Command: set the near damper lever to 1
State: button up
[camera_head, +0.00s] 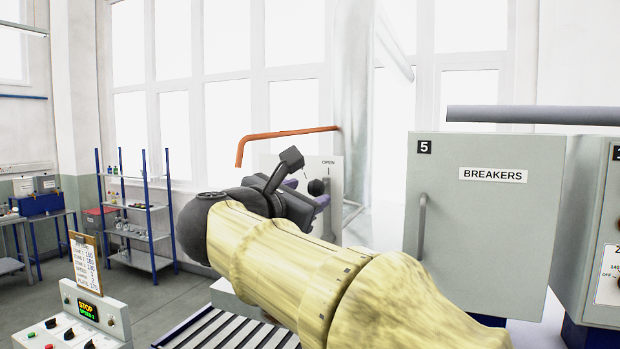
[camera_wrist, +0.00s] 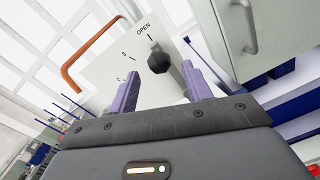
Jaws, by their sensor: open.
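The damper lever shows as a black ball knob (camera_wrist: 158,60) in front of a pale dial plate (camera_wrist: 108,73) marked OPEN, 3 and 2. The knob appears closest to the OPEN mark; a 1 mark cannot be seen. My gripper (camera_wrist: 161,74) is open, with one purple finger on each side of the knob. Whether either finger touches it is unclear. In the head view the knob (camera_head: 316,187) sits by the fingers of my gripper (camera_head: 306,193), and my arm hides the lower part of the plate (camera_head: 332,215).
An orange bent bar (camera_head: 285,132) runs above the plate and shows at upper left in the wrist view (camera_wrist: 85,58). A grey BREAKERS cabinet (camera_head: 485,225) stands to the right with a vertical handle. A control console (camera_head: 85,315) and blue shelving (camera_head: 135,215) are to the left.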

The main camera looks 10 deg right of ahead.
aim_at(312, 192)
jog(key=p+x, duration=0.1)
jog(key=x, duration=0.3)
jog(key=shift+w+d+p, duration=0.15)
jog(key=shift+w+p, duration=0.05)
jog(key=shift+p, duration=0.1)
grip_shut()
